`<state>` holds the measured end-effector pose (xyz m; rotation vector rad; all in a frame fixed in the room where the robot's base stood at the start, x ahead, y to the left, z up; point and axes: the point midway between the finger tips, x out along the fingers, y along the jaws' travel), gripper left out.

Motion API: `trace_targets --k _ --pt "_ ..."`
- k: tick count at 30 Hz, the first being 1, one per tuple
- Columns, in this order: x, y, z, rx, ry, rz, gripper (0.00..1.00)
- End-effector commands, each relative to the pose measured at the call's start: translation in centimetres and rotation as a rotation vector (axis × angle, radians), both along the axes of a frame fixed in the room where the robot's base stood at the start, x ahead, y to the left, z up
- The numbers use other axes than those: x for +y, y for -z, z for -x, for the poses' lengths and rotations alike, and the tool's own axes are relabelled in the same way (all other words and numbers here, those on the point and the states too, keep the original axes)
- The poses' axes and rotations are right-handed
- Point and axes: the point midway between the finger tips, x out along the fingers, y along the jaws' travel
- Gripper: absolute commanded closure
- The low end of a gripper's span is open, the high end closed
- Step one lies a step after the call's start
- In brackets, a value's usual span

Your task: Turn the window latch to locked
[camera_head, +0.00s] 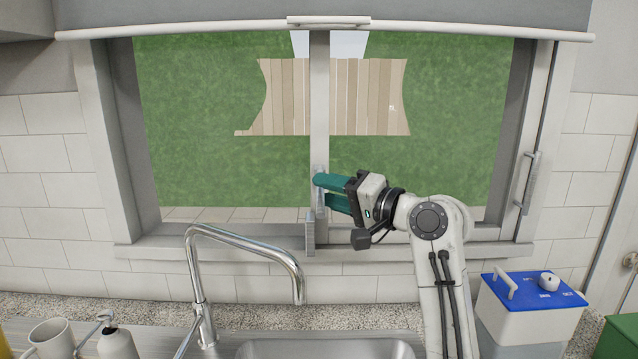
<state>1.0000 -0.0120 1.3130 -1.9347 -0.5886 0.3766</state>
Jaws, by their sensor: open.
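The window has a pale central upright (319,110). A small light grey metal fitting (320,205), which looks like the latch, sits low on this upright, partly hidden by my fingers. My gripper (325,190) reaches in from the right with its two teal fingers apart. The upper fingertip overlaps the fitting in the picture, and the lower one ends just right of it. I cannot tell whether they touch it. A separate grey upright piece (310,232) stands just below, at the bottom of the frame. The latch's setting is not clear.
A chrome tap (245,240) arches over the sink (325,348) in front of the window. A long handle (529,183) is on the right window frame. A white box with a blue lid (535,305) stands at right. A mug (52,340) and soap dispenser (117,344) stand at left.

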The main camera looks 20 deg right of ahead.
Motion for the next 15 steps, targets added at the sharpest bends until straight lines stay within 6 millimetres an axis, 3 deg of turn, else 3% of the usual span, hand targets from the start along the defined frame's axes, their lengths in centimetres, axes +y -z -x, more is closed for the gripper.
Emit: trace_targets --k 6,15 --pt "1.3 0.0 -1.9 0.001 0.0 0.001 0.58" --pt "1.5 0.1 -2.3 0.0 0.0 0.001 0.58"
